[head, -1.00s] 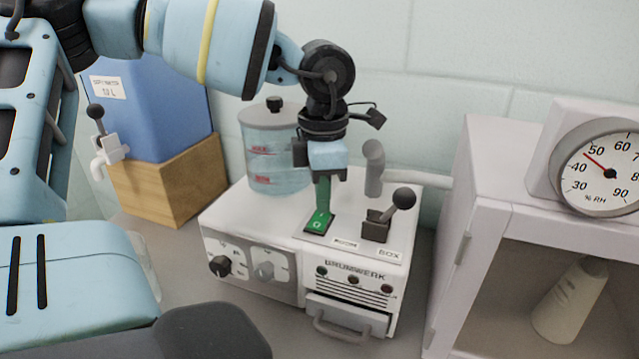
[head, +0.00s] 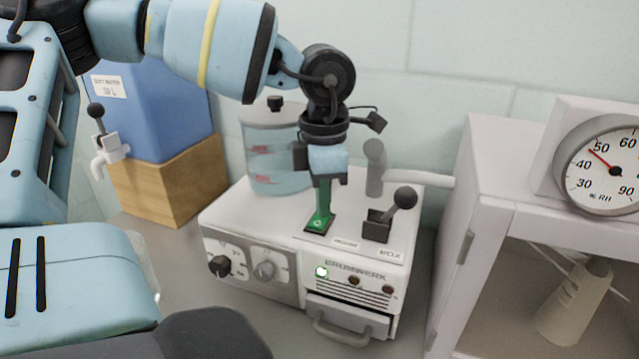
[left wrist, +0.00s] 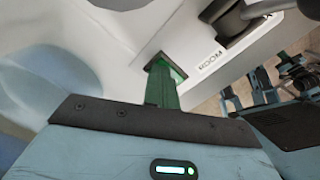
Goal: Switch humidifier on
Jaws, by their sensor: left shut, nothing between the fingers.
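The white humidifier (head: 262,222) stands on the counter, with a clear water tank (head: 272,175) at its back left. A green rocker switch (head: 318,225) is set in its top. My left gripper (head: 322,208) points straight down with its shut, green-looking fingertips on the switch, holding nothing. The left wrist view also shows the fingers (left wrist: 161,88) reaching the switch, which they partly hide. A front lamp (head: 321,272) glows green-white; the two lamps beside it are dark. My right gripper is not in view.
A black-knobbed lever (head: 394,212) stands right of the switch, near a grey pipe (head: 374,165). A white cabinet (head: 480,200) with a humidity gauge (head: 605,172) is at the right. A blue tank (head: 165,115) on a wooden block (head: 170,185) is behind left.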

